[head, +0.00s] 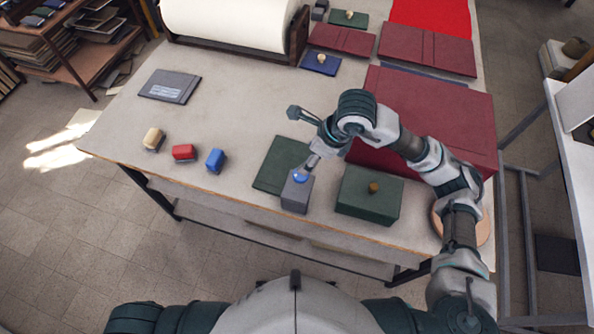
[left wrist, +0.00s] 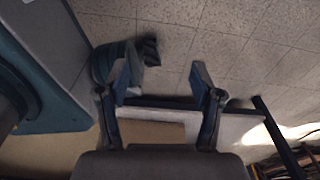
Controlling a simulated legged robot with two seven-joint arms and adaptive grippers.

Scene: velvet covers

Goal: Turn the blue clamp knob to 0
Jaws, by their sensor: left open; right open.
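The blue clamp knob (head: 300,176) sits on top of a small grey clamp block (head: 296,194) near the front edge of the table. My right gripper (head: 309,164) is open right at the knob, reaching down from above and covering part of it. I cannot tell whether the fingers touch the knob, and no dial marks are readable. My left gripper (left wrist: 204,78) is open and empty in the left wrist view, with the tiled floor beyond it. It does not show in the head view.
A green board (head: 277,163) lies behind the block. A green box with a brass knob (head: 368,195) stands just right of it. Blue (head: 215,160), red (head: 184,153) and cream (head: 153,138) pieces stand left. A large dark red panel (head: 462,115) lies under my right arm.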

